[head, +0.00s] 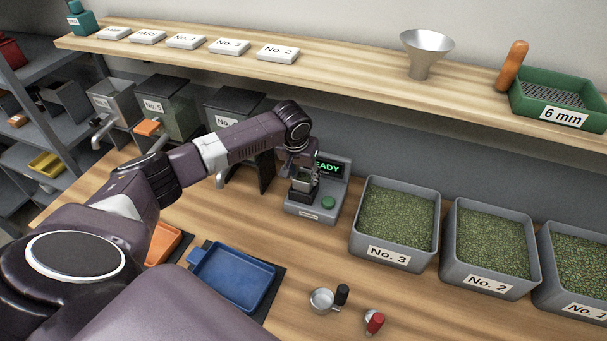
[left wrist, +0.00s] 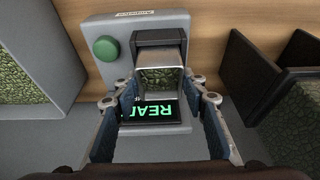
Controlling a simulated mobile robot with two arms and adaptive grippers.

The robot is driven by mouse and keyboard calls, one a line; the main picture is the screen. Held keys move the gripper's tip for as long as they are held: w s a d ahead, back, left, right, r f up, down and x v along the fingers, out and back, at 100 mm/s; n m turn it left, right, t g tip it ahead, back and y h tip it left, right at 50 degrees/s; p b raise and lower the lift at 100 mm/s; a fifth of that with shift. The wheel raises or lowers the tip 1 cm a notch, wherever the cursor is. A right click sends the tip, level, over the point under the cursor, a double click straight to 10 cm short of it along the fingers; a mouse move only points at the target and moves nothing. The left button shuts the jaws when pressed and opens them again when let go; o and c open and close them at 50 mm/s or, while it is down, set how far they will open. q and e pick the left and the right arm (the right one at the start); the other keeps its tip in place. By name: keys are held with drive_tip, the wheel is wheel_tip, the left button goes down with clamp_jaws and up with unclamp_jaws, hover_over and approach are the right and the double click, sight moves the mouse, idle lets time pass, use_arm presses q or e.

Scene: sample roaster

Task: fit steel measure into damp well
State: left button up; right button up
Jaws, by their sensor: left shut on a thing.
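My left gripper (head: 302,172) reaches down over the grey meter (head: 333,200), whose screen shows green "READY" lettering. It is shut on the steel measure (left wrist: 162,78), a small squarish metal cup held between the two fingers. In the head view the measure shows small and partly hidden by the gripper. The dark damp well (head: 302,197) is directly below it, and it also shows in the left wrist view (left wrist: 159,37) at the measure's far edge. I cannot tell whether the measure's bottom is inside the well or just above it. My right gripper is not in view.
A green button (head: 328,202) is beside the well. Grey bins of green beans, No. 3 (head: 393,256) nearest, stand to the right. A blue tray (head: 236,278), a black-handled cup (head: 322,301) and a red-handled cup (head: 374,322) are in front. A wooden shelf (head: 345,72) runs behind.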

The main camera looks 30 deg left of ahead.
use_arm(q)
drive_tip(key=o, duration=1.4)
drive_tip(key=shift+c, duration=0.2)
drive_tip(key=b+v, duration=0.2)
drive_tip(key=v, duration=1)
drive_tip(key=shift+b, duration=0.35)
drive_tip(key=shift+s, duration=0.1)
